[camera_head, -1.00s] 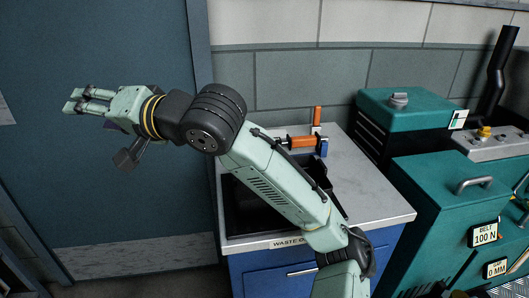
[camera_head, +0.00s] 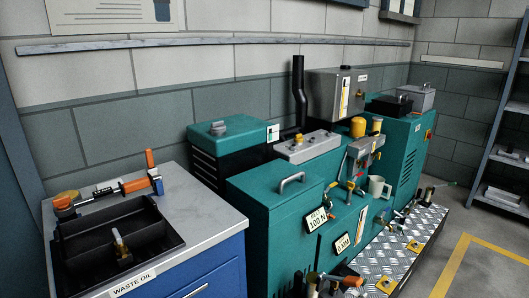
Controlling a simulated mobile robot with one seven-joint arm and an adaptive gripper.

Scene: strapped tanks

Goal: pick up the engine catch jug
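A pale grey jug (camera_head: 377,187) with a handle, which looks like the engine catch jug, is at the front of the teal machine (camera_head: 275,205), right of centre. It appears upright, below a grey part with a red-handled fitting; I cannot tell what bears it. My gripper is not in view now, so its state does not show.
A blue cabinet (camera_head: 215,270) at the left bears a black tray (camera_head: 85,262) and an orange-handled tool (camera_head: 135,185). A checker-plate base (camera_head: 405,250) with loose parts runs along the machine. Shelving (camera_head: 500,150) stands at the right. Floor with a yellow line (camera_head: 455,262) is clear.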

